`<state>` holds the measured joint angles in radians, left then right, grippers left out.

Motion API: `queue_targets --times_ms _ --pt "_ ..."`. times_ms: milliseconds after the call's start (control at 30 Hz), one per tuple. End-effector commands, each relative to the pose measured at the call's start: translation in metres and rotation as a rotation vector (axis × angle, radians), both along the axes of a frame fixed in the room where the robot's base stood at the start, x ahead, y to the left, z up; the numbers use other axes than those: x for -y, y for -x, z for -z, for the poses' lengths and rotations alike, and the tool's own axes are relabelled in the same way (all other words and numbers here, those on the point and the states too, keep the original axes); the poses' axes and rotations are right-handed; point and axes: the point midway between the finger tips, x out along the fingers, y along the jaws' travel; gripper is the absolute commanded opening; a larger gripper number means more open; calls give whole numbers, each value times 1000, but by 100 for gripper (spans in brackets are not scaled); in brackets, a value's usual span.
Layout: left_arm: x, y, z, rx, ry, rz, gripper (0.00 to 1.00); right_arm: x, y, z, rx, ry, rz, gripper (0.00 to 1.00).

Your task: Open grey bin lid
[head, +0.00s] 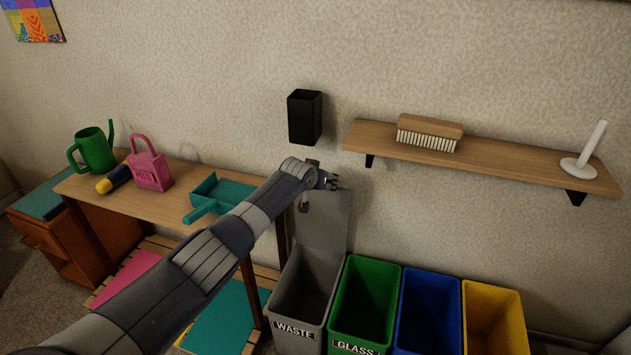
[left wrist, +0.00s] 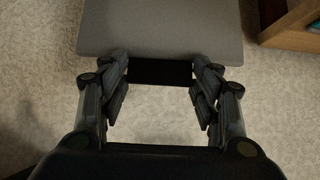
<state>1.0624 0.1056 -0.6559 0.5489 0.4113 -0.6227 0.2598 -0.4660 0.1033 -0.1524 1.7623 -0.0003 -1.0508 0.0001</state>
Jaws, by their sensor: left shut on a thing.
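The grey bin (head: 297,300), labelled WASTE, stands at the left end of a row of bins. Its grey lid (head: 328,225) stands raised, close to upright, at the back of the bin near the wall, and the bin's inside is open to view. My left gripper (head: 332,181) is at the lid's top edge. In the left wrist view the lid (left wrist: 160,30) lies beyond the fingers. My left gripper (left wrist: 160,88) is shut on the lid's black handle (left wrist: 160,72), with a finger at each end of it. My right gripper is not in view.
Green (head: 363,300), blue (head: 430,310) and yellow (head: 492,320) bins stand open to the right. A black wall holder (head: 304,118) is just above my gripper. A shelf (head: 490,168) with a brush (head: 429,132) is at the right. A wooden table (head: 160,208) stands left.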

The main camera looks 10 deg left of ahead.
Motion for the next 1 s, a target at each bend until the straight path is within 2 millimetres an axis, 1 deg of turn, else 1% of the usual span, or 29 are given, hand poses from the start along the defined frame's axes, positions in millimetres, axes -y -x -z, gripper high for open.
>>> queue_targets --times_ms 33,467,500,567,600,867,1000 --pt "0 -3 -6 9 0 -1 15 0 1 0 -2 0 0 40" --pt "0 -5 -9 12 -1 0 15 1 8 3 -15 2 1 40" --pt "0 -5 -9 12 -2 1 60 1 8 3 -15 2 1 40" --pt "0 -5 -9 13 -2 1 74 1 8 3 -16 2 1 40" --pt "0 -4 -8 11 -2 1 78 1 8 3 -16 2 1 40" --pt "1 -3 -4 3 -2 0 78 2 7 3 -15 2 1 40" --pt "1 -2 -4 0 -1 1 78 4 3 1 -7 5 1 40"
